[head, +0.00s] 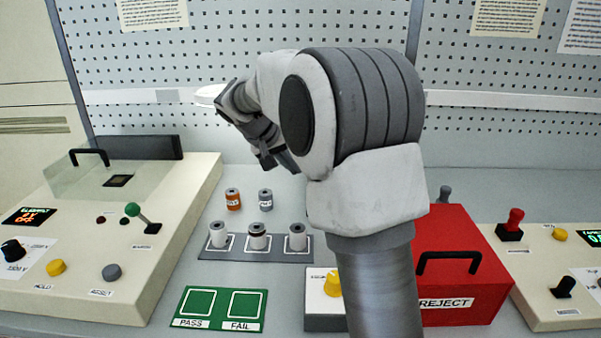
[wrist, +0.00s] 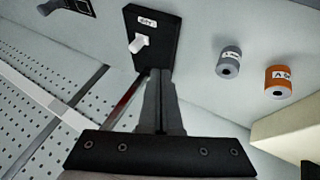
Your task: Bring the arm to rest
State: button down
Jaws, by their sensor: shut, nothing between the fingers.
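My arm reaches up and bends over the bench in the head view, blocking part of the middle. My gripper (head: 277,160) is above the back of the bench. In the wrist view its fingers (wrist: 159,78) are together with nothing between them. An orange spool (head: 233,199) and a grey spool (head: 265,200) stand on the bench below; they also show in the wrist view, orange (wrist: 278,82) and grey (wrist: 229,63). My gripper touches neither.
A grey rack (head: 257,255) holds several spools. A green PASS/FAIL mat (head: 218,310) lies in front. A red REJECT box (head: 460,262) is at right. A cream control panel (head: 100,290) is at left. A black switch plate (wrist: 151,38) lies beyond my fingertips in the wrist view.

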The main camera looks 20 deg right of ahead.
jog(key=shift+s+a+r, duration=0.1)
jog(key=shift+a+r, duration=0.15)
jog(key=shift+r, duration=0.05)
jog(key=s+a+r+n+y, duration=0.1)
jog(key=s+a+r+y, duration=0.1)
jog(key=s, duration=0.6)
jog(key=s+a+r+n+y, duration=0.1)
jog(key=s+a+r, duration=0.1)
jog(key=s, duration=0.7)
jog(key=s+a+f+n+t+y, duration=0.1)
jog(key=s+a+f+y, duration=0.1)
jog(key=s, duration=0.6)
jog(key=s+a+f+n+t+y, duration=0.1)
jog(key=s+a+f+y, duration=0.15)
jog(key=s, duration=0.55)
notch_tip(320, 180, up, 13)
jog(key=p, duration=1.2)
jog(key=shift+a+f+h, duration=0.15)
jog(key=shift+h, duration=0.2)
jog(key=shift+w, duration=0.1)
